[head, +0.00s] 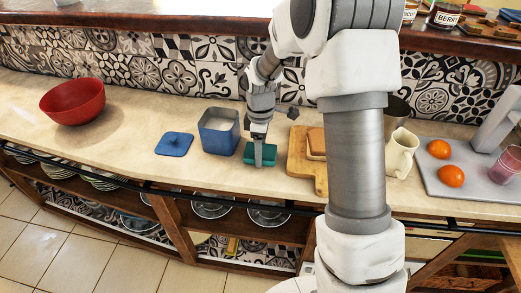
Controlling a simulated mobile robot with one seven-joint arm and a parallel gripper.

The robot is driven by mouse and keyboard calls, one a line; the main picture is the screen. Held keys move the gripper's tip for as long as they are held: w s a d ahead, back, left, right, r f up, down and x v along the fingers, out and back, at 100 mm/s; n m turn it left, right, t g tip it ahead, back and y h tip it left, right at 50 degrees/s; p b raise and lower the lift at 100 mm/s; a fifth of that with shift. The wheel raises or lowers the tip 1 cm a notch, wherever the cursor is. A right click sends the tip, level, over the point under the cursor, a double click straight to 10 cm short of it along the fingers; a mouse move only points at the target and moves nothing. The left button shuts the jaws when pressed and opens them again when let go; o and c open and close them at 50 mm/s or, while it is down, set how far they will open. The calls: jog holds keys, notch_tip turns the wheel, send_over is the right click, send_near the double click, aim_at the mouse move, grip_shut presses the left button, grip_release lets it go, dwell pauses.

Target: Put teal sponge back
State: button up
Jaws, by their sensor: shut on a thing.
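The teal sponge (264,154) is on or just above the countertop, between a blue container and a wooden cutting board. My gripper (259,157) points down onto it and is shut on it. One finger shows against the sponge's near side; the other finger is hidden. I cannot tell whether the sponge touches the counter.
A blue open container (219,139) and its blue lid (174,145) stand left of the sponge, with a red bowl (74,105) further left. A wooden board (300,165) is close on the right, then a cream pitcher (402,151) and oranges (438,149). A dark rail runs along the counter's front.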

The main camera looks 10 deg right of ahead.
jog(key=shift+f, duration=0.15)
jog(key=o, duration=1.2)
jog(key=shift+o, duration=0.2)
notch_tip(320, 180, up, 12)
jog(key=p, duration=0.2)
jog(key=s+r+m+t, duration=0.2)
jog(key=s+r+m, duration=0.4)
jog(key=s+r, duration=0.4)
jog(key=s+r+m+t, duration=0.1)
jog(key=s+m+t, duration=0.2)
jog(key=s+m, duration=0.4)
jog(key=s, duration=0.7)
jog(key=shift+s+r+m+t, duration=0.15)
jog(key=shift+r+m+t, duration=0.05)
jog(key=shift+m+t, duration=0.1)
